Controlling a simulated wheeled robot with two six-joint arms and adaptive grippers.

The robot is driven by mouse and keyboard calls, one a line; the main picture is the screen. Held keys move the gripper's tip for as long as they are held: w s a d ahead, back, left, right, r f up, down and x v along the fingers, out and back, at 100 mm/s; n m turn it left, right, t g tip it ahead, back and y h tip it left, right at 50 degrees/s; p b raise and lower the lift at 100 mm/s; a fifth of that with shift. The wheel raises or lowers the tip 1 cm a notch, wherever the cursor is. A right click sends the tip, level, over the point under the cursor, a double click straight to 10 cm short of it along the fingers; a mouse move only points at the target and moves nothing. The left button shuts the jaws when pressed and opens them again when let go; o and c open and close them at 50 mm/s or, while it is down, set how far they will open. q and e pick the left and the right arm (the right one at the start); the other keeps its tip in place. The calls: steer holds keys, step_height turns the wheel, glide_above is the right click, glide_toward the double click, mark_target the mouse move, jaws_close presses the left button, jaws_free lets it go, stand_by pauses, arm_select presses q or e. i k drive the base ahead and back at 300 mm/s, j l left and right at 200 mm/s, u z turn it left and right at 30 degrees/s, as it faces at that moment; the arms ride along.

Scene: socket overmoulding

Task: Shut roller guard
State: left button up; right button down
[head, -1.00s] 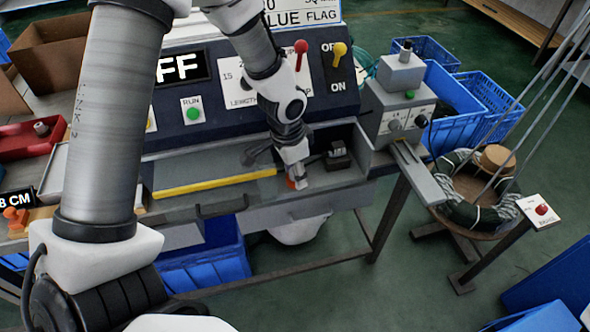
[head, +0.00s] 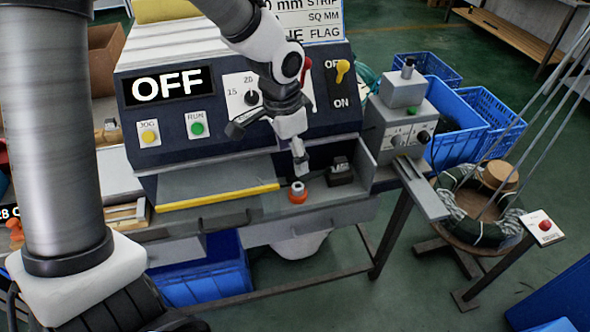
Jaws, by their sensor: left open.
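A grey machine with an "OFF" display (head: 172,85) stands in front of me. A grey flat panel with a yellow front edge (head: 218,197) lies along its front; this looks like the roller guard, but I cannot be sure. My left gripper (head: 300,166) reaches down over the right part of the machine bed, open and apparently empty. Just below its tips an orange ring-shaped piece (head: 297,192) with a grey top stands on the bed. A small black block (head: 339,172) sits to its right. My right gripper is not in view.
A grey unit with a green button (head: 398,120) stands right of the bed, with a tilted grey plate (head: 421,189) before it. A cable reel (head: 480,215) and a red-button panel (head: 544,226) are at right. Blue crates (head: 455,110) stand behind. My left arm hides the left side.

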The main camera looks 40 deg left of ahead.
mark_target(178, 205)
steer(key=k+j, duration=0.25)
steer(key=k, duration=0.25)
steer(key=k+j, duration=0.2)
steer(key=k, duration=0.25)
